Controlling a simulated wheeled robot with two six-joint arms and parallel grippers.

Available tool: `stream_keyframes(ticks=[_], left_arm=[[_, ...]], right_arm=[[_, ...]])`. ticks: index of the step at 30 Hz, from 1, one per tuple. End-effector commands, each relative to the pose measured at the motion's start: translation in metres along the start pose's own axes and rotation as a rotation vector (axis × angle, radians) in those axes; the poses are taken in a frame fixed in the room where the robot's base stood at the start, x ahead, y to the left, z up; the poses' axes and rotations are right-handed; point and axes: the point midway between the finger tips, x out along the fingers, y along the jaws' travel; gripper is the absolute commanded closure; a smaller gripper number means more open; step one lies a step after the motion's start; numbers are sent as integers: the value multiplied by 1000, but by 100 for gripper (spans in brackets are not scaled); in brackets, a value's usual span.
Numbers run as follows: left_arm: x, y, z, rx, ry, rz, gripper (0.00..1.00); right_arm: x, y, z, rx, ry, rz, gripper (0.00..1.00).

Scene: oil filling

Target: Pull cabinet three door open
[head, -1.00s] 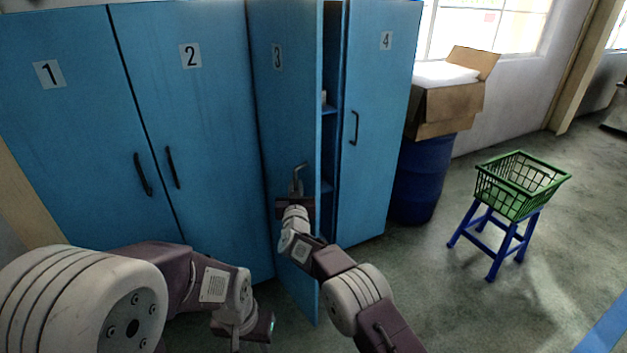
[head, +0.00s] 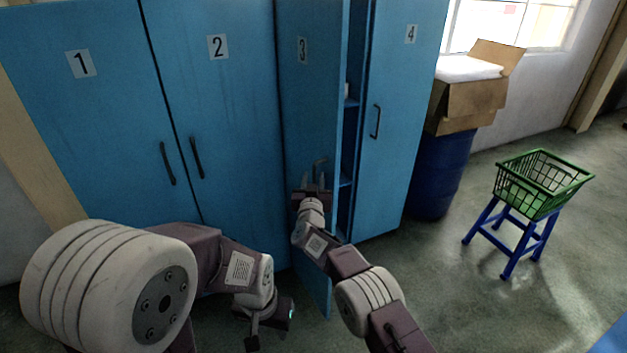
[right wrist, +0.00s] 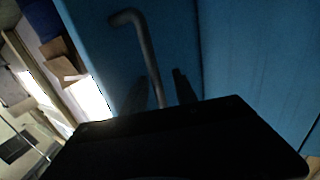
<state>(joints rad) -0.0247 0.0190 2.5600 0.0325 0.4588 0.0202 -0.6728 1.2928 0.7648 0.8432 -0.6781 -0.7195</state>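The cabinet three door (head: 312,110) is blue, bears the number 3 and stands ajar, swung out toward me. A dark gap with shelves shows at its right edge. Its bent handle (head: 320,163) is on the door's right side. My right gripper (head: 313,183) is in front of the handle with its two fingers spread apart. In the right wrist view the handle (right wrist: 146,50) runs down between the spread fingers (right wrist: 162,92), and a dark gripper body hides its lower end. My left gripper (head: 258,328) hangs low in front of cabinet two; its fingers are unclear.
Shut doors 1 (head: 85,120), 2 (head: 215,110) and 4 (head: 400,130) flank the open one. A blue barrel (head: 440,175) with a cardboard box (head: 466,108) stands to the right. A green basket (head: 540,185) sits on a blue stool (head: 508,240). Floor between is clear.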

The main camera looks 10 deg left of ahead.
Motion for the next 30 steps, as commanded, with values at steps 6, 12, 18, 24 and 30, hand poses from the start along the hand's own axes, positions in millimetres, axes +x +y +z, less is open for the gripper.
stream_keyframes(ticks=[6,12,18,24,30], left_arm=[[-1,0,0,0,0,0,64],[-5,0,0,0,0,0,64],[-8,0,-1,0,0,0,64],[32,-1,4,0,-1,0,64],[40,-1,4,0,0,0,64]], right_arm=[[-4,0,1,-1,-4,3,66],[-23,0,0,-2,-5,2,66],[-54,-1,0,-2,-4,-2,66],[-79,-2,8,1,1,-2,66],[-90,-2,2,1,0,-1,66]])
